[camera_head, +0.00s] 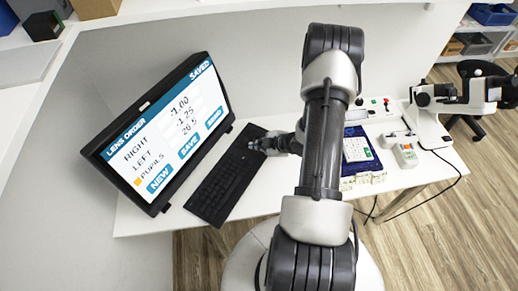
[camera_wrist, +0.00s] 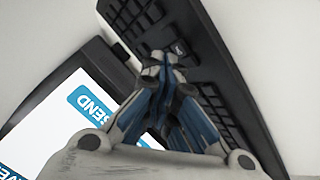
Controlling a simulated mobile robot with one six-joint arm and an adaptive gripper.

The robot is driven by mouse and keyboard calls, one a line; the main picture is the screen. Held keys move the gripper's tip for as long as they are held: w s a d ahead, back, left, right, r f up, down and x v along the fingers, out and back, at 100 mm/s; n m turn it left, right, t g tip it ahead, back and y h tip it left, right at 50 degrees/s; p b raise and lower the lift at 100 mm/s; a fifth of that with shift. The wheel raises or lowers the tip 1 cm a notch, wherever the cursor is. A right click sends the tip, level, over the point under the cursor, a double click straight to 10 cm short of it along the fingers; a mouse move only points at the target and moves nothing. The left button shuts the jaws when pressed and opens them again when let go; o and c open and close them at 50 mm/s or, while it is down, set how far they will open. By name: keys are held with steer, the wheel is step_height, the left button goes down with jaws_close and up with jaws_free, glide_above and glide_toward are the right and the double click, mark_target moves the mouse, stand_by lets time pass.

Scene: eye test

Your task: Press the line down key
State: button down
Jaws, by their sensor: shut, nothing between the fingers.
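A black keyboard (camera_head: 222,187) lies on the white desk in front of the monitor. My gripper (camera_head: 257,145) is shut and empty, over the far end of the keyboard. In the wrist view, its fingertips (camera_wrist: 165,60) are together at the keyboard (camera_wrist: 212,70), close beside a dark key (camera_wrist: 180,47) with a faint mark. I cannot read that mark or tell whether the fingertips touch a key. The monitor (camera_head: 180,125) shows LENS ORDER and SAVED, with rows RIGHT, LEFT and PUPILS. An orange square (camera_head: 137,182) stands beside PUPILS. NEW, SAVE and SEND buttons are below.
The monitor's frame (camera_wrist: 100,70) is close to my gripper in the wrist view. Right of my arm are a blue tray (camera_head: 376,178) with a white device, a grey handheld device (camera_head: 405,154) and a white instrument (camera_head: 430,125). Bare desk (camera_head: 262,192) lies right of the keyboard.

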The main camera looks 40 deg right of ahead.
steer(key=shift+r, duration=0.25)
steer(key=shift+r+p, duration=1.85)
steer(key=shift+r, duration=0.65)
steer(key=shift+w+r, duration=0.1)
